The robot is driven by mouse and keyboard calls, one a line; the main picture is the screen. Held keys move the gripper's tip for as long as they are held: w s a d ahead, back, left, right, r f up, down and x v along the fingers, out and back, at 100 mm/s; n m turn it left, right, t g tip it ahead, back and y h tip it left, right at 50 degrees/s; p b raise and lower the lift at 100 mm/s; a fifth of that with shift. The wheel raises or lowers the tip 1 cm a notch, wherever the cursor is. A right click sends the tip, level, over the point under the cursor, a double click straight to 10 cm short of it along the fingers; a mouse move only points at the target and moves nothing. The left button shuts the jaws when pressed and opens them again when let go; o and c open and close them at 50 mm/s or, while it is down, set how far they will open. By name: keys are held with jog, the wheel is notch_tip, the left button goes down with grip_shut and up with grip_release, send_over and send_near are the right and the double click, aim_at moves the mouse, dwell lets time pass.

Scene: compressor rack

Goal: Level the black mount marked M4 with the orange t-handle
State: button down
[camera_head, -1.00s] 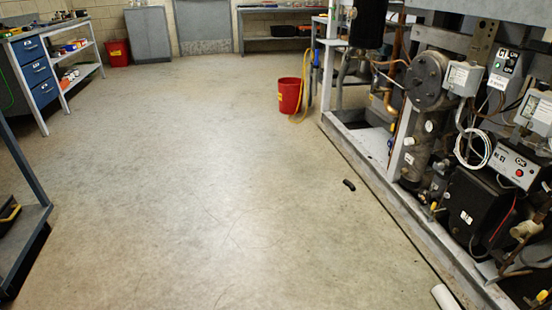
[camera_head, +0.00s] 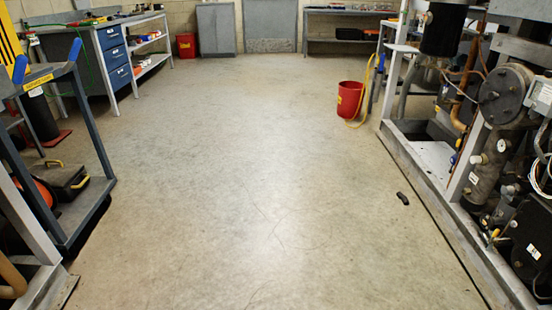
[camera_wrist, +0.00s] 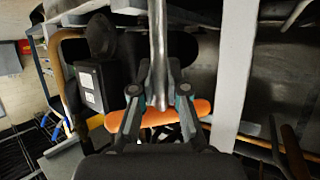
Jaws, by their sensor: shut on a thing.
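My gripper (camera_wrist: 158,98) shows in the wrist view only. It is shut on the orange t-handle (camera_wrist: 201,108), whose orange grip lies crosswise between and behind the fingers. The handle's metal shaft (camera_wrist: 158,50) runs from the fingers toward the top of the picture. I cannot make out a black mount marked M4 in either view. My arm does not show in the head view.
The compressor rack's steel base rail (camera_head: 452,222) runs along the right. A blue-grey cart (camera_head: 106,178) stands at the left. A red bucket (camera_head: 349,99) with a yellow hose and a small black object (camera_head: 402,198) are on the floor. The middle floor is clear.

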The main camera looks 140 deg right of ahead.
jog(key=c, duration=1.1)
grip_release()
jog(key=v, duration=1.2)
